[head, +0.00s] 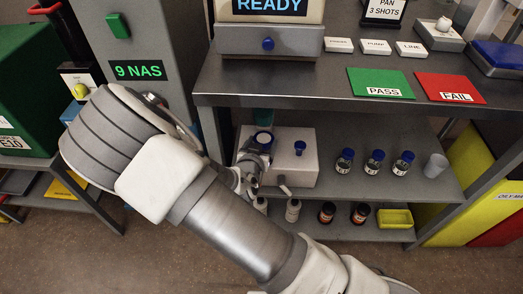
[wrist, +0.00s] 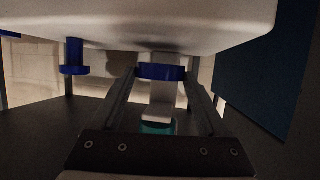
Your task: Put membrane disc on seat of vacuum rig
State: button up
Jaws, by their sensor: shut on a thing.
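My gripper (head: 256,160) is shut on the disc, reaching in from the front. A white piece and a teal part (wrist: 158,128) show between the fingers, in line with the rim. The seat is hidden; I cannot tell whether the disc touches it.
A blue knob (head: 299,147) stands on the rig, right of the disc. Blue-capped bottles (head: 372,162) and a grey cup (head: 436,165) stand to the right. The upper bench (head: 340,85) overhangs the shelf. A grey cabinet (head: 150,40) stands left.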

notch_tip(320, 180, down, 2)
jog(key=shift+f, duration=0.1)
jog(key=shift+f+b, duration=0.2)
jog(key=shift+b, duration=0.2)
jog(key=o, duration=1.2)
jog(key=shift+r, duration=0.1)
jog(key=shift+r, duration=0.1)
